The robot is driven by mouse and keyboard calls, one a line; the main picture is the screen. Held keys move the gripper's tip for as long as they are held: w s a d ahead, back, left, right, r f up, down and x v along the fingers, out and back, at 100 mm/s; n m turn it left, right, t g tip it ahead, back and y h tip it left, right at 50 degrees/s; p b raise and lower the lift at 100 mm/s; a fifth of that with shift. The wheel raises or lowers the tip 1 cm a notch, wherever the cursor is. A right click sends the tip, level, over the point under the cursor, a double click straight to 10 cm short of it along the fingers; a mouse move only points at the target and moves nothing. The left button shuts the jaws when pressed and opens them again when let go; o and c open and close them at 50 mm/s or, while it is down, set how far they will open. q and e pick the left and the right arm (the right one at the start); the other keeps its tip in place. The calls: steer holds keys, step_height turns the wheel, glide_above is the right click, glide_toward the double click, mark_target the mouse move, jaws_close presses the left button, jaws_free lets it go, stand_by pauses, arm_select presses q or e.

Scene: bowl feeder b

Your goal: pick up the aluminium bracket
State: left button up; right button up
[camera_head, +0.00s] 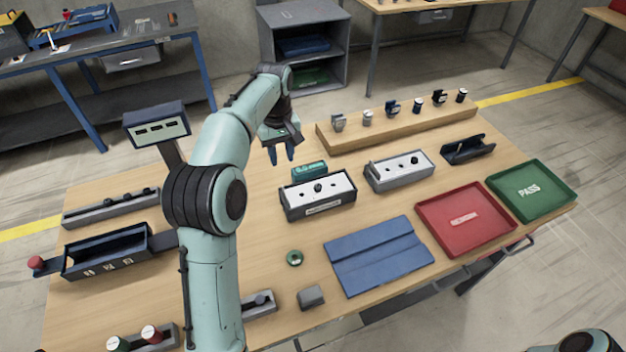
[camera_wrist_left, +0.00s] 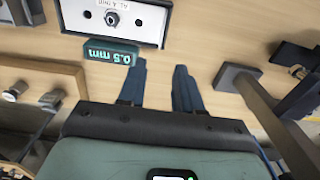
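A small silvery-grey part that looks like the aluminium bracket (camera_head: 338,123) stands at the left end of the raised wooden ledge (camera_head: 400,128). In the left wrist view a grey metal part (camera_wrist_left: 52,98) shows on the ledge at left; it seems to be the same bracket. My left gripper (camera_head: 281,154) is open and empty, fingers down, left of the ledge and apart from the bracket. Its two blue fingers (camera_wrist_left: 160,66) stand apart over bare wood in the wrist view. My right gripper is out of view.
A teal 0.5 mm display (camera_head: 310,170) and a white-topped fixture (camera_head: 318,208) lie in front of the left gripper. A second fixture (camera_head: 399,185) is to their right. Several other parts share the ledge. A red tray (camera_head: 430,212) and green PASS tray (camera_head: 508,204) are at right.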

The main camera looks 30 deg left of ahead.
arm_select(q)
glide_above(285, 193)
step_height(285, 193, down, 8)
steer(key=shift+w+a+r+b, duration=0.1)
steer(key=shift+w+a+b, duration=0.05)
steer(key=shift+b, duration=0.3)
steer(key=shift+d+f+b, duration=0.2)
steer(key=shift+f+b, duration=0.1)
steer(key=shift+f, duration=2.4)
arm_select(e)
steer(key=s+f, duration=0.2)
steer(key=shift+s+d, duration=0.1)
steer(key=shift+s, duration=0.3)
arm_select(q)
steer(key=shift+r, duration=0.1)
jaws_close()
